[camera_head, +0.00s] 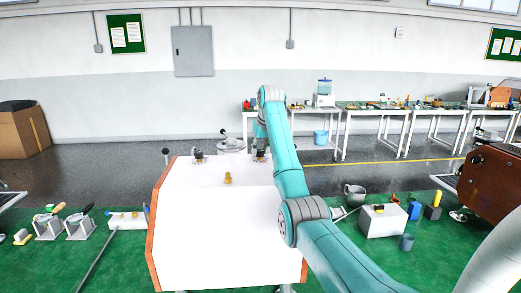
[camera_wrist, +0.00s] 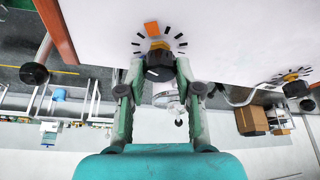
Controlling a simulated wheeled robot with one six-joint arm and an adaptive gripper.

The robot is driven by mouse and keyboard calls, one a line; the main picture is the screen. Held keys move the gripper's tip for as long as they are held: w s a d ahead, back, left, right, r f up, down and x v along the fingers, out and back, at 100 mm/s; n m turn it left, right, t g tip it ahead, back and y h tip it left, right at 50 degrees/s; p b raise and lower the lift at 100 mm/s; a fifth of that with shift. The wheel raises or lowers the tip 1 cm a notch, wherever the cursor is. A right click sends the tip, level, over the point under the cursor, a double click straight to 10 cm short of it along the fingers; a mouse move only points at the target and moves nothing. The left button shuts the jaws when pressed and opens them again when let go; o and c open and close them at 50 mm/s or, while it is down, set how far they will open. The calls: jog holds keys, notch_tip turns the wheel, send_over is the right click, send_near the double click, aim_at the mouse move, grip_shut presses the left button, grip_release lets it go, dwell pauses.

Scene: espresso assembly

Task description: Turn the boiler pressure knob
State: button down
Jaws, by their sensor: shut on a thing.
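A black knob (camera_wrist: 160,66) on a brass collar stands on the white machine panel (camera_wrist: 100,25). Black dial ticks and an orange mark (camera_wrist: 152,28) surround it on the panel. A short white line shows on the knob's face. My gripper (camera_wrist: 161,70) has one finger on each side of this knob and is shut on it in the wrist view. In the head view my gripper (camera_head: 261,146) is at the far right part of the white machine (camera_head: 222,235), and my arm hides most of the knob there.
A second black knob with its own dial (camera_wrist: 296,88) is at the right in the wrist view. A black round handle (camera_wrist: 34,74) is at the left. A brass fitting (camera_head: 228,178) stands on the machine's top. Work tables (camera_head: 375,108) line the back wall.

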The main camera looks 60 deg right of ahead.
jog(key=m+g, duration=0.1)
jog(key=m, duration=0.2)
jog(key=m+g+h, duration=0.1)
jog(key=m, duration=0.2)
jog(key=shift+w+a+h, duration=0.1)
jog(key=shift+h, duration=0.2)
jog(key=shift+m, duration=0.4)
jog(key=c, duration=0.8)
grip_release()
jog(key=shift+r, duration=0.1)
jog(key=shift+v, duration=3.6)
jog(key=shift+a, duration=0.1)
